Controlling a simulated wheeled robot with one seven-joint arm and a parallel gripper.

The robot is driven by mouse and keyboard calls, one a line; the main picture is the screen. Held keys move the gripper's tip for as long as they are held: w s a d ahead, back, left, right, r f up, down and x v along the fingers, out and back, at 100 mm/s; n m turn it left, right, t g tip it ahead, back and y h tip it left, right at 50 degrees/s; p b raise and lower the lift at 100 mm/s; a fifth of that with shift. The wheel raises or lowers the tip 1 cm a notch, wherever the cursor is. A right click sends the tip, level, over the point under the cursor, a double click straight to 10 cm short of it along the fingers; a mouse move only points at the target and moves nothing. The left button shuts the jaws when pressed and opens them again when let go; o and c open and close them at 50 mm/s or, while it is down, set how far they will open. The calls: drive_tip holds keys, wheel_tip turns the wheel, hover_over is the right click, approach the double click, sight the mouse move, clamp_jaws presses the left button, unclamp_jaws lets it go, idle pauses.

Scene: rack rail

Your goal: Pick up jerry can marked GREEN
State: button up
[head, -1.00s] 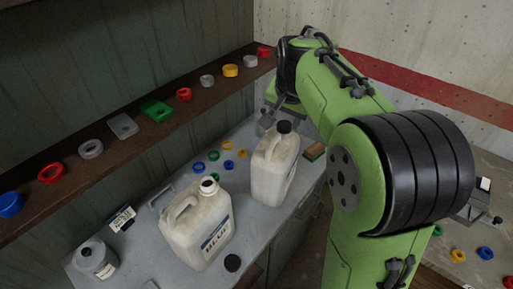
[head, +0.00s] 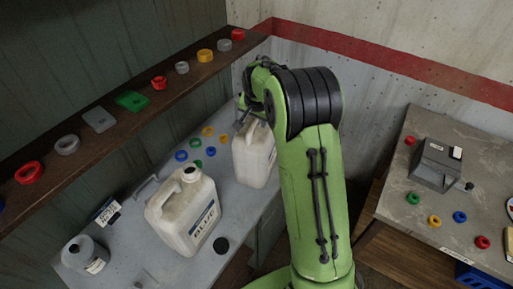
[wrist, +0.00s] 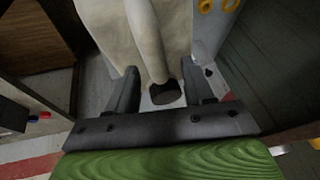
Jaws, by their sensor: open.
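A whitish jerry can (head: 255,158) stands upright on the grey bench, partly covered by my arm. No marking on it is readable. In the wrist view its pale body (wrist: 100,20) fills the top, with its handle and a dark cap (wrist: 165,94) near my gripper (wrist: 160,80). My gripper is open, with one finger on each side of the handle and cap. I cannot tell whether the fingers touch the can.
A shelf (head: 75,140) with caps runs along the left wall. A second table (head: 390,190) at right holds a grey device (head: 437,165).

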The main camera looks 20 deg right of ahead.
drive_tip(key=shift+w+f, duration=0.1)
drive_tip(key=shift+c, duration=0.8)
clamp_jaws()
idle(0.4)
drive_tip(key=shift+r, duration=0.2)
